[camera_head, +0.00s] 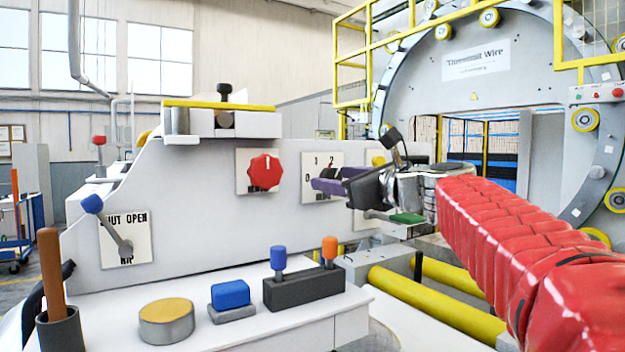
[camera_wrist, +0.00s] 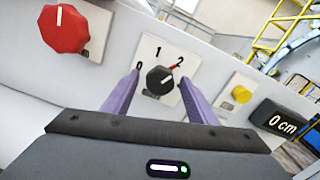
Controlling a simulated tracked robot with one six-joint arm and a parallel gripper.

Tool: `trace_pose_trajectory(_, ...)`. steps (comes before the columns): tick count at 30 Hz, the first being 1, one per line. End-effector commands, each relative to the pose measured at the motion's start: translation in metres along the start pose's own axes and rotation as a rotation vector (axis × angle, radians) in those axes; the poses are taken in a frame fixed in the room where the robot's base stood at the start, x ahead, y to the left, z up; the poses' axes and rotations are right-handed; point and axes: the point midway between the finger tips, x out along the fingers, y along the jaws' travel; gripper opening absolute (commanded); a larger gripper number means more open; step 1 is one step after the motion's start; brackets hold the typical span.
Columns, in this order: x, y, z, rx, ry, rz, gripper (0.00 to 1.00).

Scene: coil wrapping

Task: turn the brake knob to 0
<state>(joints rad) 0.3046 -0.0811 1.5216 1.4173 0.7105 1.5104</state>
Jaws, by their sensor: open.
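The brake knob (camera_wrist: 160,80) is black and round, on a white plate (camera_wrist: 150,50) marked 0, 1 and 2. In the wrist view my gripper (camera_wrist: 159,76) is open, with one purple finger at each side of the knob and gaps between. I cannot tell whether the fingertips reach past its face. In the head view my gripper (camera_head: 328,180) is in front of the plate (camera_head: 312,162) and hides the knob.
A red knob (camera_head: 265,172) is on the panel to the left, and a yellow button (camera_wrist: 242,95) is to the right. A black display reading 0 cm (camera_wrist: 283,122) is at the wrist view's right. Below the panel, a console (camera_head: 210,335) carries buttons and small levers.

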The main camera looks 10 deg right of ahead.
Motion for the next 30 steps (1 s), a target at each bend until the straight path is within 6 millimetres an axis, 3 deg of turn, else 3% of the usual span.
trace_pose_trajectory(9,0.0026,0.0,0.0003,0.0,0.0,0.0,0.53)
trace_pose_trajectory(27,0.0024,0.0002,0.0001,0.0,0.0,0.001,0.12)
trace_pose_trajectory(30,0.0024,0.0003,0.0001,-0.002,0.0,0.001,0.12)
